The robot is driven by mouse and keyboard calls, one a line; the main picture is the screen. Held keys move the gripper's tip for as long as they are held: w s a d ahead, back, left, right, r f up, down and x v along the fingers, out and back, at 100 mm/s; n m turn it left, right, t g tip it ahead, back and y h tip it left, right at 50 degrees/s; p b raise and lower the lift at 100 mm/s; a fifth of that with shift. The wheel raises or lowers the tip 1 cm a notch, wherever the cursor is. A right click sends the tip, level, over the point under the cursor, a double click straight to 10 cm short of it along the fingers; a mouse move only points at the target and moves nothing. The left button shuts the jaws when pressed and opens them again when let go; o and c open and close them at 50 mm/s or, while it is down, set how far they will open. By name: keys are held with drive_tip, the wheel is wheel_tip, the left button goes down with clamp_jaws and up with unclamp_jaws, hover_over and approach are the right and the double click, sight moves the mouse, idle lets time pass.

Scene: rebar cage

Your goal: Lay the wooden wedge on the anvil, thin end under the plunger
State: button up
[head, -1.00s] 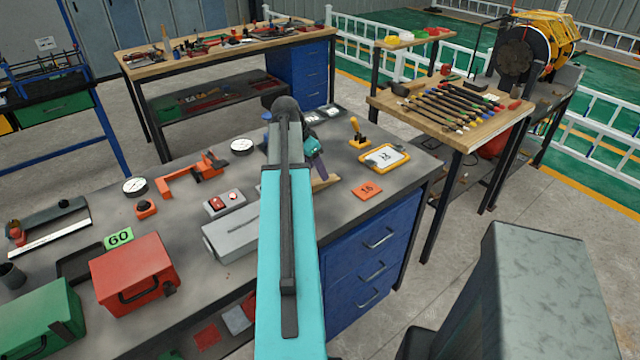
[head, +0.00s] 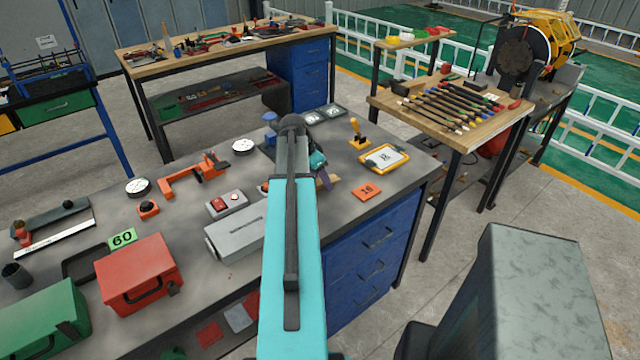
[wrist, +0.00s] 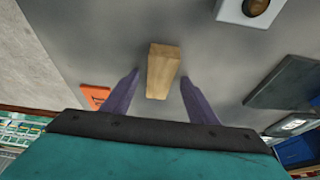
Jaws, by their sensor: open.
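The wooden wedge (wrist: 162,70) is a pale tan block on the grey bench top, lying between my spread fingers in the wrist view. In the head view only a small part of the wedge (head: 334,181) shows beside my gripper (head: 322,172). My gripper (wrist: 160,96) is open, with one purple finger on each side of the wedge and gaps between. A dark grey plate (wrist: 285,85) lies to the right in the wrist view. A blue-topped device (head: 270,118) stands behind my arm, mostly hidden. I cannot clearly make out the anvil or plunger.
An orange 16 card (head: 367,192) and a yellow-framed tablet (head: 385,158) lie right of the wedge. A grey case (head: 235,238), a red-button box (head: 227,203) and an orange clamp-like frame (head: 190,178) lie left. The bench's right edge is close by.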

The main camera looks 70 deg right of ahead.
sight(320, 181)
idle(0.4)
drive_tip(key=c, duration=1.1)
drive_tip(key=shift+r, duration=0.15)
drive_tip(key=shift+r+b, duration=0.85)
drive_tip(key=shift+r, duration=0.65)
drive_tip(key=s+a+b, duration=0.1)
drive_tip(key=s+a, duration=0.1)
drive_tip(key=a, duration=0.1)
drive_tip(key=s+a+r+b, duration=0.1)
drive_tip(key=s+a, duration=0.2)
drive_tip(key=a, duration=0.1)
drive_tip(key=s+a+b, duration=0.1)
drive_tip(key=s+a, duration=0.1)
drive_tip(key=a, duration=0.2)
drive_tip(key=shift+s+r, duration=0.15)
drive_tip(key=shift+s, duration=0.05)
drive_tip(key=s+a+b, duration=0.1)
drive_tip(key=b, duration=0.3)
drive_tip(key=shift+s+a+r+b, duration=0.2)
drive_tip(key=shift+a+b, duration=0.3)
drive_tip(key=shift+b, duration=0.6)
drive_tip(key=shift+s+a, duration=0.1)
